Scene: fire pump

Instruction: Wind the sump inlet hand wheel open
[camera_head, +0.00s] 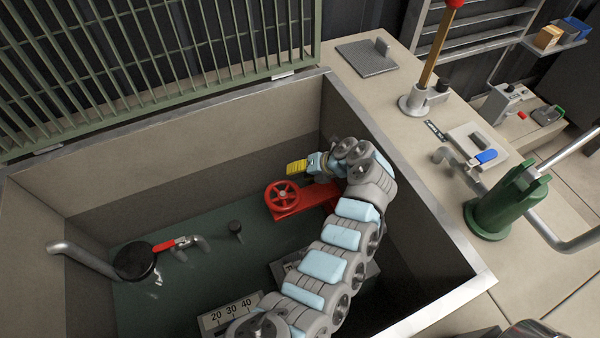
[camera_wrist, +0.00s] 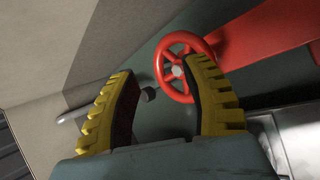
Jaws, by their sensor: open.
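The red hand wheel (camera_head: 285,194) sits on a red valve body (camera_head: 306,203) inside the sump, near its right wall. My gripper (camera_head: 297,167) is just above and behind the wheel in the head view, with its yellow fingers apart. In the wrist view my gripper (camera_wrist: 164,88) is open and empty. The wheel (camera_wrist: 178,68) shows there beyond the right finger, which overlaps part of its rim. I cannot tell whether that finger touches the rim.
The sump walls (camera_head: 430,215) enclose my arm. A pipe with a red lever (camera_head: 164,245), a black round float (camera_head: 134,261) and a numbered scale (camera_head: 231,312) are lower left. A raised green grate (camera_head: 160,50) stands behind. A green pump (camera_head: 505,200) stands outside, right.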

